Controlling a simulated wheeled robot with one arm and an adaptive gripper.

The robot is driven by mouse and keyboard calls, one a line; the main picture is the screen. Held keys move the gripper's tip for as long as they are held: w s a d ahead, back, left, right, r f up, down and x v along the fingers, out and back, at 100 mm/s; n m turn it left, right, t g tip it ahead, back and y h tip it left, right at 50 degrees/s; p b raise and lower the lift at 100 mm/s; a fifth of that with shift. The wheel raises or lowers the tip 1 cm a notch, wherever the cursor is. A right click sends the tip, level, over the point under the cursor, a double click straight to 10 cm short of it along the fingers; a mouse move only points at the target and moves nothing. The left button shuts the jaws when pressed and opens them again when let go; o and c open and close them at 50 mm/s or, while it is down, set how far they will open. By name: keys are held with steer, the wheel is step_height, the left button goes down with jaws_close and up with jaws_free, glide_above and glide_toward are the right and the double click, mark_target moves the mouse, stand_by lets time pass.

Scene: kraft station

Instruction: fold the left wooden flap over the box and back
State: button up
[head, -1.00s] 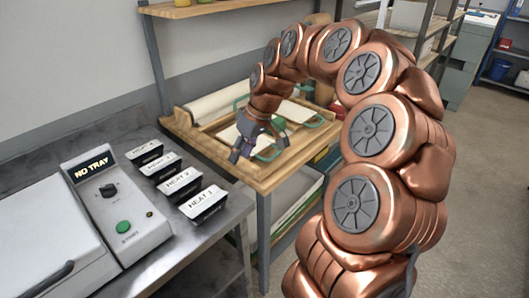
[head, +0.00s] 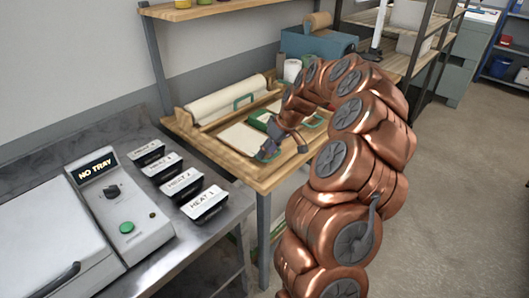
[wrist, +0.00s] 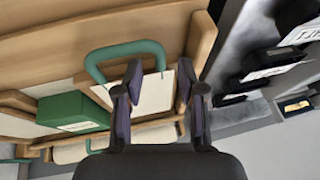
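A wooden work frame (head: 222,151) with pale panels sits on the bench. The left pale panel (head: 243,138) lies flat. A small green box (head: 261,116) sits near the middle, and it also shows in the wrist view (wrist: 72,111). My gripper (head: 270,153) is low over the frame's front left part, in front of the green box. In the wrist view my gripper (wrist: 160,88) has its fingers apart. A green arched handle (wrist: 124,48) is just beyond the left finger, its right end near the fingertips; I cannot tell whether they touch.
A paper roll (head: 228,98) lies along the back of the bench. More green handles show at the back (head: 243,102) and right (head: 316,122). A heat station with labelled black-and-white blocks (head: 180,185) stands at the left. Shelves rise behind; floor is clear at the right.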

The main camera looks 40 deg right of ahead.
steer(key=shift+p+x, duration=0.3)
steer(key=shift+x, duration=1)
jaws_close()
